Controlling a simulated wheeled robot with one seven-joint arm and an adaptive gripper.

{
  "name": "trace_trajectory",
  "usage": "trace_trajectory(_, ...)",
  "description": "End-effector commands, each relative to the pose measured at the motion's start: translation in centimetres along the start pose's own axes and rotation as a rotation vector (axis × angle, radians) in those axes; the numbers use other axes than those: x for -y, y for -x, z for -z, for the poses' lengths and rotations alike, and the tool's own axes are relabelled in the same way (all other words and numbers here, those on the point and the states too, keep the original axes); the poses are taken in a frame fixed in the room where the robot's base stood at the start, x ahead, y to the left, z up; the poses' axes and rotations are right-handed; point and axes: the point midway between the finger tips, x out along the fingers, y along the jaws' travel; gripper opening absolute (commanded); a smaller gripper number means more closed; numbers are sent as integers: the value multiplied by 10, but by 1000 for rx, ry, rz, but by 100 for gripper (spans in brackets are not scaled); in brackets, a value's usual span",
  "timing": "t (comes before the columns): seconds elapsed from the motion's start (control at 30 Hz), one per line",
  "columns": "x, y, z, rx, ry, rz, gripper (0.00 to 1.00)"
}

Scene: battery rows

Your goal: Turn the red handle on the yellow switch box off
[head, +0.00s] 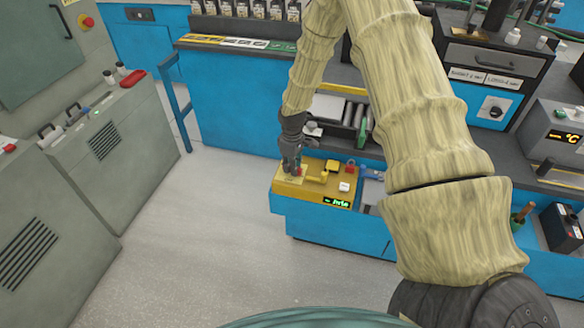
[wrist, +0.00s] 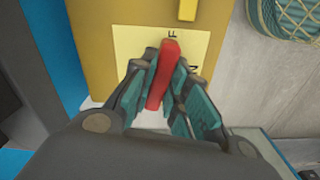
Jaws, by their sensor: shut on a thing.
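The yellow switch box (head: 320,193) sits at the near left corner of the blue bench in the head view. Its yellow face (wrist: 105,40) also fills the upper middle of the wrist view. The red handle (wrist: 163,75) lies over a pale label plate (wrist: 131,44) with dark letters, partly covered by the handle and fingers. My gripper (head: 293,170) reaches down to the left part of the box. In the wrist view my gripper (wrist: 167,95) is shut on the red handle, one finger on each side.
The box also carries a yellow lever (head: 330,168), a white button (head: 344,187) and a green lit display (head: 337,203). A grey cabinet (head: 110,150) stands at the left. Grey floor (head: 215,240) between it and the bench is clear.

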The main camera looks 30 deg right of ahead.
Motion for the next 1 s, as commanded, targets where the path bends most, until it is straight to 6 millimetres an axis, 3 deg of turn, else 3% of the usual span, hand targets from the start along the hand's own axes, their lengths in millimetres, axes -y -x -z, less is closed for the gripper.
trace_trajectory(0.4,-1,0,0,1,208,0,0)
trace_trajectory(1.0,-1,0,0,0,246,0,0)
